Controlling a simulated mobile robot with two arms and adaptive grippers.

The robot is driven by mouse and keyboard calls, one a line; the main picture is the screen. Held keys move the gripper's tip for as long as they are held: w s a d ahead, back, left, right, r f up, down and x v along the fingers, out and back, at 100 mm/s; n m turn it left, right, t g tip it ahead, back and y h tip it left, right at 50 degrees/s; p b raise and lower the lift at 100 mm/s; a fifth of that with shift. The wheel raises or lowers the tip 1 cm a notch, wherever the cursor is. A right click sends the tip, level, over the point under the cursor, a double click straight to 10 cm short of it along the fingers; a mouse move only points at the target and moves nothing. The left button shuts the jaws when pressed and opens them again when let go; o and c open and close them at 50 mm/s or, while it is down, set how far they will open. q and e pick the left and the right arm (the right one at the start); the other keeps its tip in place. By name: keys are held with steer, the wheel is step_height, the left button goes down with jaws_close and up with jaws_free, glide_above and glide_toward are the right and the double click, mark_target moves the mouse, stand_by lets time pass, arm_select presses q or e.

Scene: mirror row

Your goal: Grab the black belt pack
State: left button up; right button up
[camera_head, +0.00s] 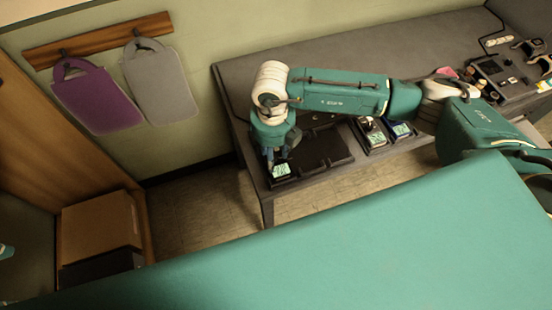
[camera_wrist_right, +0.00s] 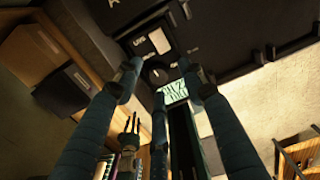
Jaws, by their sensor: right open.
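A black belt pack (camera_head: 283,178) with a lit pale-green screen sits at the front left end of the grey table. My right gripper (camera_head: 277,158) is over it, fingers pointing down. In the right wrist view the pack (camera_wrist_right: 155,73) shows its dark face, a round knob and the lit screen. The fingers of my right gripper (camera_wrist_right: 164,82) are spread open around it in that view; whether they touch it I cannot tell. The fingers partly hide the pack.
A black tray (camera_head: 335,160) lies right of the pack. Two other devices with screens, one (camera_head: 374,137) and another (camera_head: 401,130), stand farther right. More equipment (camera_head: 495,75) is at the table's right end. A purple bib (camera_head: 97,100) and a grey bib (camera_head: 160,85) hang on the wall.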

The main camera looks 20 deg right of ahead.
jaws_close()
